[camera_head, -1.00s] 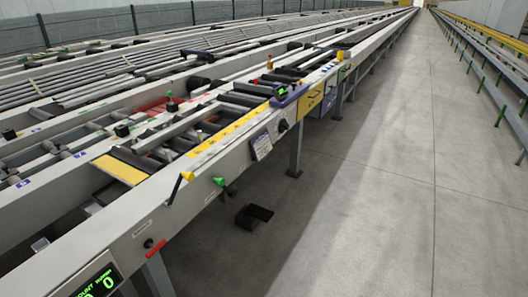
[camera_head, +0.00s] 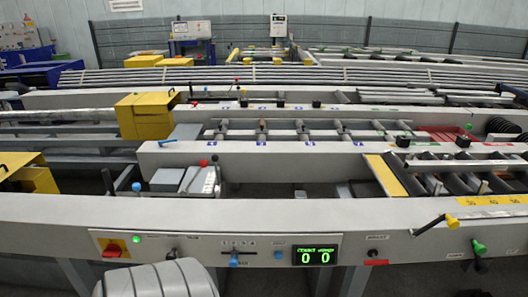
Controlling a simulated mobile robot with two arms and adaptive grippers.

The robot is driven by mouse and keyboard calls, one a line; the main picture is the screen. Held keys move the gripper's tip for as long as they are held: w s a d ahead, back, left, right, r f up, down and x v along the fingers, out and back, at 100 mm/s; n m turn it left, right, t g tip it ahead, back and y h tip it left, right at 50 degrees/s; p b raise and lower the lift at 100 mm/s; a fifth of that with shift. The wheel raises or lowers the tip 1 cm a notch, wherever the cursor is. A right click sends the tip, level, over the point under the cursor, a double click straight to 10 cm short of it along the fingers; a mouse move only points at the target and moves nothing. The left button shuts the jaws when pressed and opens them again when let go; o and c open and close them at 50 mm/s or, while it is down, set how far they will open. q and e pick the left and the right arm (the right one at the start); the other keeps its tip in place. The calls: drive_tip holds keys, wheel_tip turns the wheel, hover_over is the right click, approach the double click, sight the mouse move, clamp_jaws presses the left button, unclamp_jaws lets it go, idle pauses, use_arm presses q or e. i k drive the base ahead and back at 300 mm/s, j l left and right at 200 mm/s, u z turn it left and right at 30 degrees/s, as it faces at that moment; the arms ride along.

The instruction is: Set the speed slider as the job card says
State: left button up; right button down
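The speed slider (camera_head: 237,252) appears to be on the front panel (camera_head: 180,243) of the near grey rail, a short horizontal track with small marks above it. Its blue knob (camera_head: 234,261) stands left of the track's middle; the marks are too small to read surely. A green counter display (camera_head: 317,255) to its right reads 0 and 0. The job card is not in this view.
A red switch on a yellow plate (camera_head: 112,248), a green lamp (camera_head: 136,239) and a dark knob (camera_head: 172,254) sit left of the slider, and a blue button (camera_head: 279,255) right of it. A black crank with yellow handle (camera_head: 452,221) sticks out farther right.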

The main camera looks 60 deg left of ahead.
sight(233, 263)
drive_tip(key=u, duration=2.15)
